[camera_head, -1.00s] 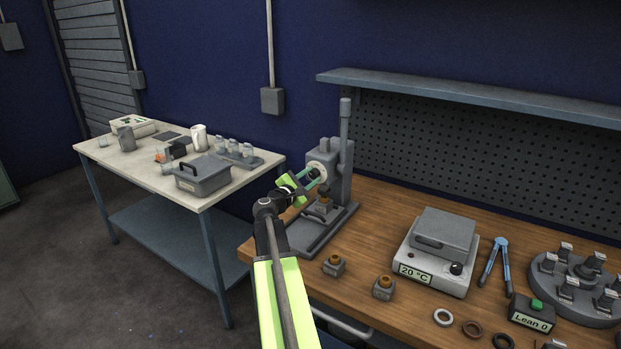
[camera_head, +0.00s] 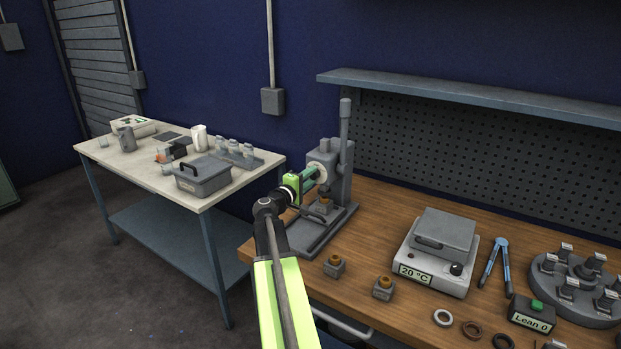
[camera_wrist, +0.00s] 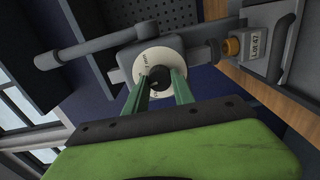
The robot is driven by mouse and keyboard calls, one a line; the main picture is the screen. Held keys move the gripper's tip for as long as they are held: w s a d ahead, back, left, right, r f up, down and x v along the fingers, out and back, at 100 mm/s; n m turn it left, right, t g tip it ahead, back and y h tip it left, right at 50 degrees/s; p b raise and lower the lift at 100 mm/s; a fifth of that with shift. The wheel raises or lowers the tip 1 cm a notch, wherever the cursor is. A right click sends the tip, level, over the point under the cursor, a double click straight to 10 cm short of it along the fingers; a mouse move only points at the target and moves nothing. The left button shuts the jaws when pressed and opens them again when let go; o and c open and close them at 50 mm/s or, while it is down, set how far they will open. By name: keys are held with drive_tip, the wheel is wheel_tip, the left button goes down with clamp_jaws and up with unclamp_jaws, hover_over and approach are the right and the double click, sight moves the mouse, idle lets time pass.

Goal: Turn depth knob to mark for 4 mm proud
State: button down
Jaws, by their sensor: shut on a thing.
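The depth knob (camera_wrist: 157,76) is a dark round knob at the centre of a pale dial (camera_wrist: 149,59) with small markings, on the grey press (camera_head: 334,172). In the wrist view my gripper (camera_wrist: 159,84) has its two green fingers on either side of the knob, shut on it. In the head view my gripper (camera_head: 314,172) reaches the dial from the left, and the fingers hide much of the knob. The dial's markings are too small to read, so I cannot tell which mark the knob points to.
A block with a brown-orange top (camera_head: 324,204) sits in the press under its head. Two similar blocks (camera_head: 334,265) (camera_head: 384,287) stand on the wooden bench in front. A 20 °C heater box (camera_head: 436,253) stands further right.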

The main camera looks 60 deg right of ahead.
drive_tip(key=shift+s+a+f+m, duration=0.1)
drive_tip(key=shift+m, duration=0.8)
drive_tip(key=c, duration=1.1)
unclamp_jaws()
drive_tip(key=shift+o, duration=0.2)
drive_tip(key=shift+a, duration=0.1)
drive_tip(key=a, duration=1.7)
